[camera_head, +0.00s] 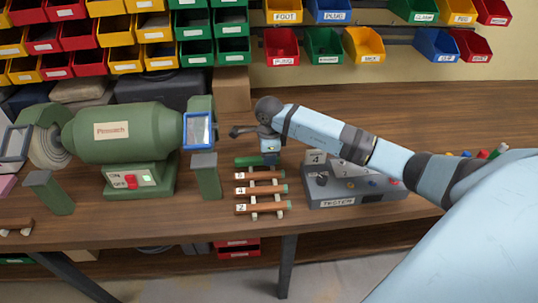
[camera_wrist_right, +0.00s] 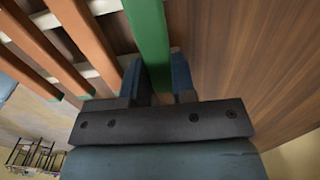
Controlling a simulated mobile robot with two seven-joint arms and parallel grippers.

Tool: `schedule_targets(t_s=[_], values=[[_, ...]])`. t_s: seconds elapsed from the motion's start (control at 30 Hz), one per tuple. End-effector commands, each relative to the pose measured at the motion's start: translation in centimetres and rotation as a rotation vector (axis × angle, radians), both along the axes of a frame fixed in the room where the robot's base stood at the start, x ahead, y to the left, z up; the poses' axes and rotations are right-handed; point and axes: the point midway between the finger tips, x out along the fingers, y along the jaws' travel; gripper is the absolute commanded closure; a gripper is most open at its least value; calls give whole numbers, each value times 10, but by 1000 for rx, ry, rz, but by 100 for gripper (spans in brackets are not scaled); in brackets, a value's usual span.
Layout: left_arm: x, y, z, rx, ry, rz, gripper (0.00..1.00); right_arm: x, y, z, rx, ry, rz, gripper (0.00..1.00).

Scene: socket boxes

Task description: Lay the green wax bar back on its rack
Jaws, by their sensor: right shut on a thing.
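The green wax bar (camera_head: 247,161) shows in the head view at the far end of the rack, running roughly parallel to the brown bars. My right gripper (camera_head: 270,157) is shut on it near its right end. In the right wrist view the green bar (camera_wrist_right: 148,35) passes between the two fingers of my right gripper (camera_wrist_right: 158,82). The rack (camera_head: 254,214) has pale rails and holds brown bars (camera_head: 262,190) with number labels. Whether the green bar touches the rails or hangs just above them I cannot tell. My left gripper is not in view.
A green grinder (camera_head: 125,133) with an ON/OFF panel stands left of the rack. A grey tester box (camera_head: 352,193) stands close on the right. Coloured bins (camera_head: 282,47) hang behind. Bare wooden bench (camera_head: 420,125) lies at the back right.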

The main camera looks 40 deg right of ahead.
Motion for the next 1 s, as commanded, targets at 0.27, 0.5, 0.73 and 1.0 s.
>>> schedule_targets(t_s=[0.27,0.5,0.73,1.0], values=[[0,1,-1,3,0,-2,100,0,0,0,0,0,0,46],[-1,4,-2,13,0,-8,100,0,0,4,0,-1,0,46],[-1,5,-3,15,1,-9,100,1,-1,43,-2,-6,0,46],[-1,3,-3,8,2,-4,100,1,-1,104,-2,-5,1,46]])
